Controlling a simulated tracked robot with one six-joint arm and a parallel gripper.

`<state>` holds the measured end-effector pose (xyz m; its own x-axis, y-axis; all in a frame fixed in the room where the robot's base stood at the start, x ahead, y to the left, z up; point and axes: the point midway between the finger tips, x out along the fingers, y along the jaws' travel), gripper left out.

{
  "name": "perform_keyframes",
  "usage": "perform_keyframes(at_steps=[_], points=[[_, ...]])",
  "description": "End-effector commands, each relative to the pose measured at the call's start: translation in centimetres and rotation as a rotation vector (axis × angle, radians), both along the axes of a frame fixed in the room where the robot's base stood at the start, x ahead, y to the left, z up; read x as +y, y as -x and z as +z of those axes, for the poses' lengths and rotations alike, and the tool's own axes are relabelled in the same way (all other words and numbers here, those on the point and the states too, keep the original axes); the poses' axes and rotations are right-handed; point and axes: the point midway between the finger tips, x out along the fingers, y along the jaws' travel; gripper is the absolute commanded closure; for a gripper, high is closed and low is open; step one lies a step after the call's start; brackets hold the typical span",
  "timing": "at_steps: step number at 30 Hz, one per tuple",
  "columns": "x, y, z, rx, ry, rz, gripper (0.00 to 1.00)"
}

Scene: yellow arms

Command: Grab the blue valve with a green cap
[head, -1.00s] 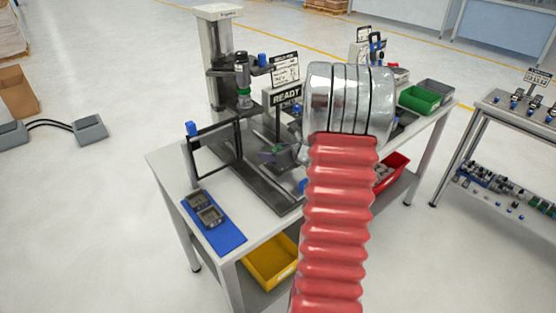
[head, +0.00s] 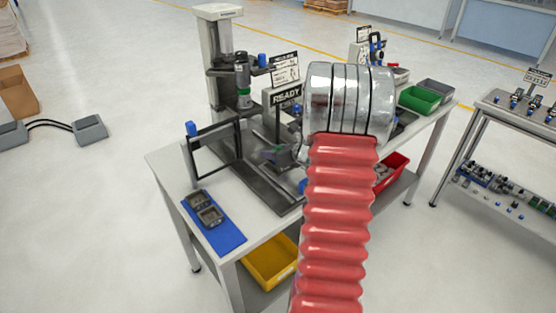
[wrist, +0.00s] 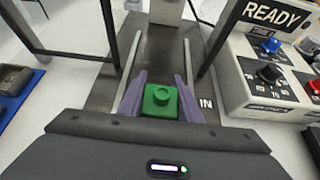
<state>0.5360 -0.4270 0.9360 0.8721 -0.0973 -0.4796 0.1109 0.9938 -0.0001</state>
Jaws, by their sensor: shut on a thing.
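In the wrist view, the green cap (wrist: 160,99) is a square block with a round raised top. It sits between the two purple fingers of my gripper (wrist: 162,88), which is shut on it. The blue valve body under the cap is hidden from this angle. The valve is over the dark slotted fixture plate (wrist: 150,62); I cannot tell whether it touches the plate. In the head view, my gripper (head: 274,153) shows small beside my arm, low over the fixture, and much of it is hidden.
A black frame (head: 213,150) stands left of the gripper. The READY control box (wrist: 272,75) is close on the right. A press column (head: 214,60) stands behind. A blue mat (head: 226,238) with two dark parts lies at the front left.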

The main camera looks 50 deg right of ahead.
Motion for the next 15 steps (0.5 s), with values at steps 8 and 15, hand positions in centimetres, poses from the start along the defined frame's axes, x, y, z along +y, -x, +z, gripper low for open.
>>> perform_keyframes(at_steps=[8,15], points=[[0.0,-0.01,0.03,0.0,0.0,0.0,0.92],[-0.02,-0.04,0.59,-0.002,0.002,0.001,0.92]])
